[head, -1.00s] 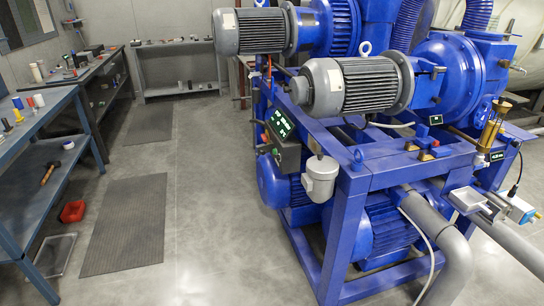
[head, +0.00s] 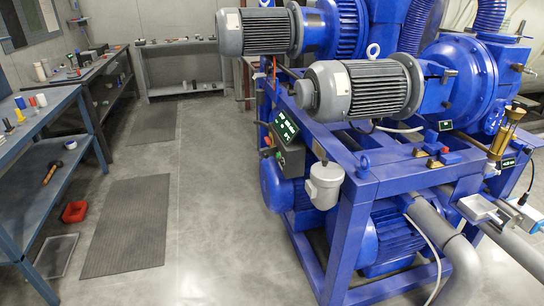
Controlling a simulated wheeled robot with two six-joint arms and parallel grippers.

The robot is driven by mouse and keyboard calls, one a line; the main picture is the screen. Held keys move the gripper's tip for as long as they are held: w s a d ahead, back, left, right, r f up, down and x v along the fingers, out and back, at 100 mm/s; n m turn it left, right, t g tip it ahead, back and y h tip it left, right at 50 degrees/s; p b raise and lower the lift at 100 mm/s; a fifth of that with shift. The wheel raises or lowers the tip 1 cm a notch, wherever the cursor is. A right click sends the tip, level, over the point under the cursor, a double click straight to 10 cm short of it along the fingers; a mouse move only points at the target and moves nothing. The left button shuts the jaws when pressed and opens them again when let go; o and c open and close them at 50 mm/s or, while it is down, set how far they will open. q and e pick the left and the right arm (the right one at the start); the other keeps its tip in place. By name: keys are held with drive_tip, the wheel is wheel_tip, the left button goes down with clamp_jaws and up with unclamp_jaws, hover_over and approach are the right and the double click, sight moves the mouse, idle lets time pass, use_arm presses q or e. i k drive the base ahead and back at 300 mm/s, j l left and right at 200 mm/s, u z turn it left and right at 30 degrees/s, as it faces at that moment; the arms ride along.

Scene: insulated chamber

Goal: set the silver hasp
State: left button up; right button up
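I cannot pick out the silver hasp with certainty in the head view. A small silver-grey flat piece (head: 480,207) sits by the grey pipe at the right of the blue pump frame (head: 345,240). It is too small to tell whether it is a hasp or how it is set. Neither of my grippers is in view.
The blue machine with grey motors (head: 358,90) fills the right side. A grey pipe (head: 458,270) and white cable jut from its front. A blue workbench (head: 45,115) stands at the left, with a red container (head: 74,212) below. The floor between, with dark mats (head: 125,225), is clear.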

sight(266, 152)
drive_tip(key=i+z, duration=0.2)
drive_tip(key=z, duration=0.2)
drive_tip(key=i+j+z, duration=0.15)
drive_tip(key=z, duration=0.3)
